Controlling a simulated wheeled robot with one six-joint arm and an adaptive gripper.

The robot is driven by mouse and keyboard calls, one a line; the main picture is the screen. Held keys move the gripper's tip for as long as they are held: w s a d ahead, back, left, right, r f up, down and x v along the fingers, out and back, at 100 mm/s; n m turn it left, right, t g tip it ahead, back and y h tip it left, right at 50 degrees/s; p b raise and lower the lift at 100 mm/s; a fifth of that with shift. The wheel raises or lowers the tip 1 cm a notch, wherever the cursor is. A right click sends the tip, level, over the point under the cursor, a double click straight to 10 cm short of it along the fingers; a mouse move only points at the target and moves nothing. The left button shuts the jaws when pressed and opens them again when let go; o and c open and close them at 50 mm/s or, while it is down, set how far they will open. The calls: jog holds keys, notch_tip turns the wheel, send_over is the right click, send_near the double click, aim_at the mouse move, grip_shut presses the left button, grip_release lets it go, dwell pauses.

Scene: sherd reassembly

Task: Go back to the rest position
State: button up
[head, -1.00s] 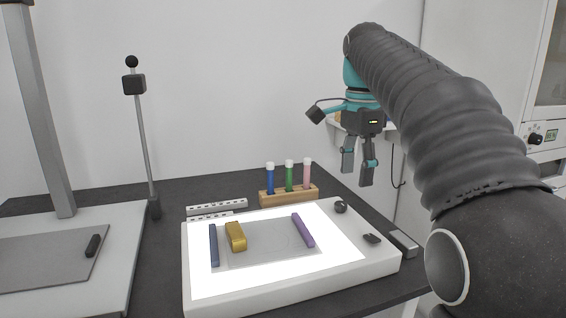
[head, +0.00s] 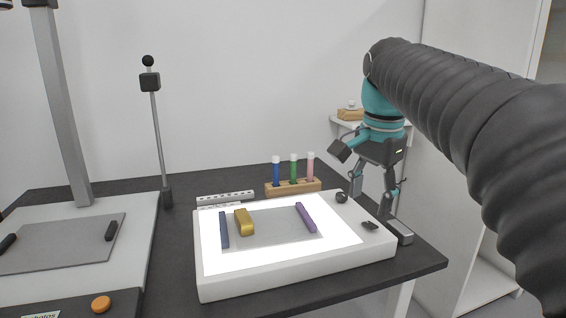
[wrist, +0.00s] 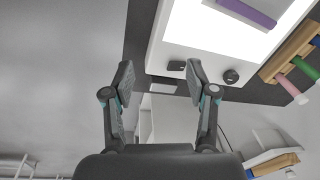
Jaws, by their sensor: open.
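My gripper (head: 371,200) hangs at the right side of the light box in the head view, fingers pointing down, open and empty. In the wrist view its two fingers (wrist: 160,76) stand apart with nothing between them but background. The white light box (head: 290,281) has a bright top. A blue bar (head: 224,230), a yellow block (head: 243,222) and a purple bar (head: 306,217) lie on it, to the left of the gripper. The purple bar also shows at the top of the wrist view (wrist: 248,12).
A wooden rack (head: 293,188) with blue, green and pink tubes stands behind the light box. A stand (head: 158,130) rises at the left. A wall shelf (head: 345,128) is behind the arm.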

jog(key=s+f+n+t, duration=0.4)
jog(key=s+f+n, duration=0.6)
jog(key=s+f, duration=0.8)
jog(key=shift+f+n, duration=0.4)
jog(key=shift+f, duration=0.3)
